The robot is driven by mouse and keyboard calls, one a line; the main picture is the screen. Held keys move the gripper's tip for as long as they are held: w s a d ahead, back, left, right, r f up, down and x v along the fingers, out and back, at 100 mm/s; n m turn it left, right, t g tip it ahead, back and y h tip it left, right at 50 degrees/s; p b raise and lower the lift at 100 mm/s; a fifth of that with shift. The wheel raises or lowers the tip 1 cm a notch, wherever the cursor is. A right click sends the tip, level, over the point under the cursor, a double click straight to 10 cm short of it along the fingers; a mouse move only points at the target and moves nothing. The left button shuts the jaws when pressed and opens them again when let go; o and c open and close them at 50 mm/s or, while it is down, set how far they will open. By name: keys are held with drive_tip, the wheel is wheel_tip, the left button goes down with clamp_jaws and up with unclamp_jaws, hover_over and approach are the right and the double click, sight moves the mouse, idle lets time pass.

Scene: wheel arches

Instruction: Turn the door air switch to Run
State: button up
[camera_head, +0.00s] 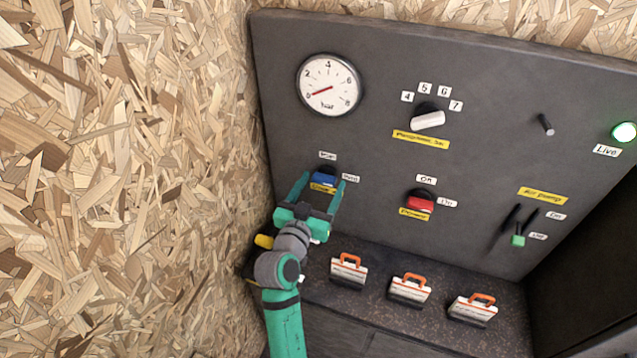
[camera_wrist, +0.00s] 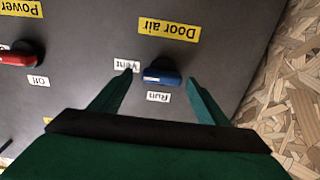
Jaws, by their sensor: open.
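The door air switch (camera_head: 323,179) is a blue knob on the dark upright panel, with a Run label (camera_head: 327,155) above it and a Vent label (camera_head: 350,178) to its right. In the wrist view, turned upside down, the blue knob (camera_wrist: 165,74) lies nearly level, its pale mark toward the Vent label (camera_wrist: 126,65); the Run label (camera_wrist: 158,97) is below. My gripper (camera_head: 323,180) is open, with one finger on each side of the knob. Gaps show beside the knob in the wrist view (camera_wrist: 160,77); I cannot tell how deep the fingertips reach.
A red power knob (camera_head: 420,204) is to the right, with a white knob (camera_head: 429,119) and gauge (camera_head: 329,86) above. The air pump lever (camera_head: 518,240) and a lit green Live lamp (camera_head: 624,132) are farther right. Several orange-handled cases (camera_head: 409,290) stand below. A chipboard wall (camera_head: 130,180) is close on the left.

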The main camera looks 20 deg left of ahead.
drive_tip(key=shift+w+a, duration=0.1)
drive_tip(key=shift+w, duration=0.35)
